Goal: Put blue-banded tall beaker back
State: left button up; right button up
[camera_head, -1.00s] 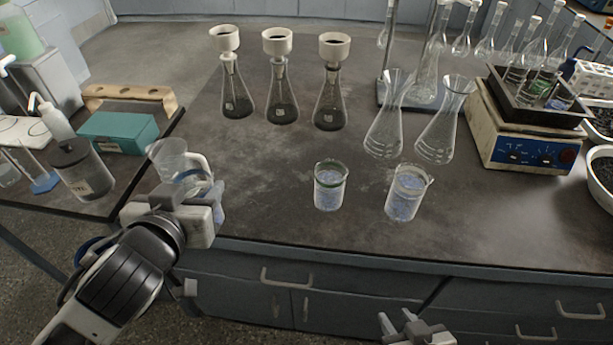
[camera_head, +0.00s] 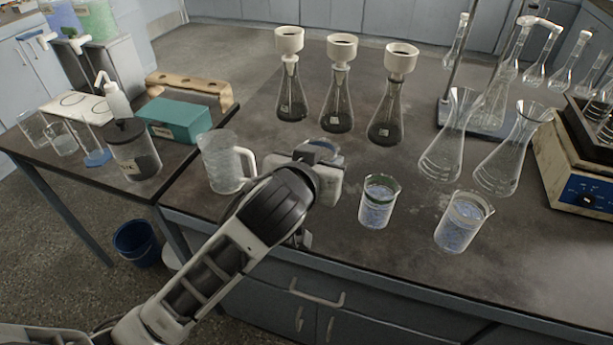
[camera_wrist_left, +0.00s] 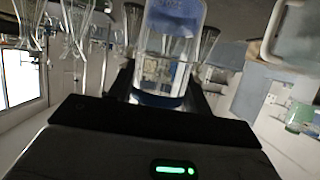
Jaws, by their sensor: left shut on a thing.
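My left gripper (camera_head: 322,158) is over the bench near its front edge, left of the two short beakers. It is shut on the blue-banded tall beaker, which shows clearly in the left wrist view (camera_wrist_left: 168,62) as clear glass with a dark blue band and blue contents. In the head view the gripper and wrist hide most of that beaker. Whether its base touches the bench cannot be told. My right gripper is out of view.
A green-banded beaker (camera_head: 377,203) and a pale-banded beaker (camera_head: 460,225) stand close on the right. A clear jug (camera_head: 222,165) stands on the left.

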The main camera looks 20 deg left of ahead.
pick_arm(q)
jog(key=shift+w+a+f, duration=0.65)
jog(key=shift+w+f, duration=0.35)
jog(key=shift+f, duration=0.65)
jog(key=shift+w+a+f, duration=0.65)
jog(key=shift+w+f, duration=0.35)
jog(key=shift+f, duration=0.7)
jog(key=shift+w+a+f, duration=0.65)
jog(key=shift+w+f, duration=0.35)
jog(key=shift+f, duration=0.65)
jog(key=shift+f, duration=0.1)
jog(key=o, duration=1.1)
